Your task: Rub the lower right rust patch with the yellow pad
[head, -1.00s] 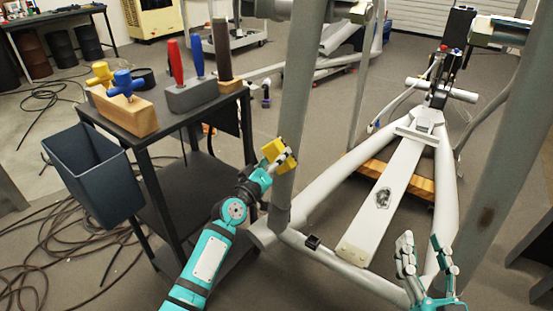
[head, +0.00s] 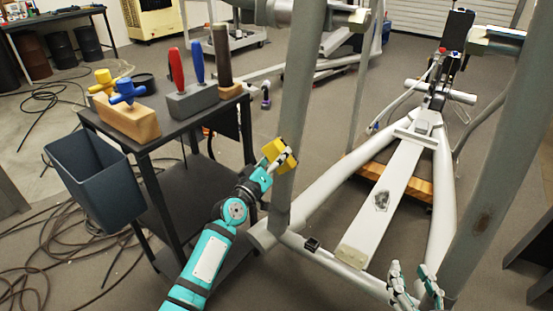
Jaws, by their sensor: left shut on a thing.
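The yellow pad (head: 275,149) is in my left gripper (head: 283,160), which is shut on it. The pad is beside the left grey upright post (head: 298,105), and I cannot tell whether it touches. One dark rust patch (head: 381,200) shows on the flat grey beam of the frame. Another brownish rust patch (head: 482,222) is on the right upright post (head: 497,180). My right gripper (head: 413,275) is at the lower right, with its fingers apart and nothing between them, in front of the frame's lower right corner.
A black cart (head: 157,145) at left carries a wooden block with yellow and blue handled tools (head: 130,118) and a grey block with red and blue handles (head: 193,101). A dark bin (head: 93,175) hangs on its side. Cables (head: 60,255) lie on the floor.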

